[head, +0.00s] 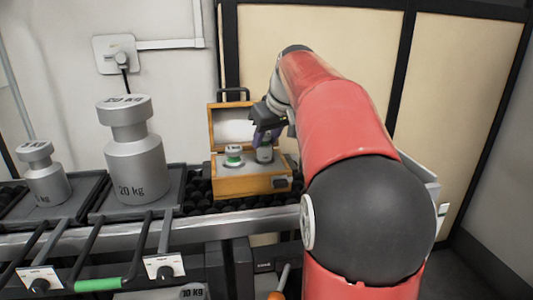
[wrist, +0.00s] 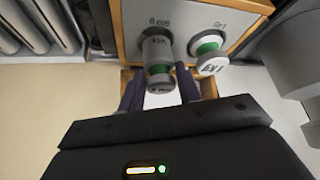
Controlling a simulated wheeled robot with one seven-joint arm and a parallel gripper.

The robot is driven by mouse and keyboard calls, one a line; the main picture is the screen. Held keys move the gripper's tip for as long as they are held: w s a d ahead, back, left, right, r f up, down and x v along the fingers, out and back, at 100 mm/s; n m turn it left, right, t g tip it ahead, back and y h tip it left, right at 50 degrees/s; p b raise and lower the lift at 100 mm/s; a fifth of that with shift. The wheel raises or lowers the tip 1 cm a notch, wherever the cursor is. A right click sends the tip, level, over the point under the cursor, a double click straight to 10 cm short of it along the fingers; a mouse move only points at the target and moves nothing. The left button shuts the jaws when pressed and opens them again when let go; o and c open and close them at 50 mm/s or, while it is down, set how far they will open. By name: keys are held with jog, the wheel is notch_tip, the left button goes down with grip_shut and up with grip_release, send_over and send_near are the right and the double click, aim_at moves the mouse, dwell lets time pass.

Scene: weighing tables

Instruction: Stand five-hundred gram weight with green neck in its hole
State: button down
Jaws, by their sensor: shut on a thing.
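The held weight (wrist: 157,50) is grey with a green neck, and its lettering is too small to read surely. My gripper (wrist: 159,84) is shut on it near the neck and knob, with a purple finger on each side. In the head view my gripper (head: 268,133) is above the right part of the open wooden box (head: 245,187), and the weight (head: 264,154) is upright below it. The weight's lower end is at a dark hole (wrist: 149,31) in the box top, beside a small printed label. I cannot tell how deep it sits.
Another green-necked weight (wrist: 209,49) stands close beside the held one in the box, on the left in the head view (head: 233,155). The box lid (head: 231,112) stands open behind. A large 20 kg weight (head: 136,165) and a smaller one (head: 45,180) stand on trays further left.

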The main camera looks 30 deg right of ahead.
aim_at(268, 147)
jog(key=shift+f, duration=1.65)
jog(key=shift+f+b, duration=0.1)
jog(key=shift+b, duration=0.25)
jog(key=c, duration=1)
grip_release()
jog(key=shift+f, duration=0.1)
jog(key=shift+o, duration=0.2)
jog(key=shift+s+r, duration=0.1)
jog(key=shift+r, duration=0.3)
jog(key=p+v, duration=0.1)
jog(key=v, duration=1)
jog(key=shift+r+p, duration=0.2)
jog(key=shift+p, duration=0.15)
jog(key=shift+s+d, duration=0.1)
jog(key=shift+s, duration=0.1)
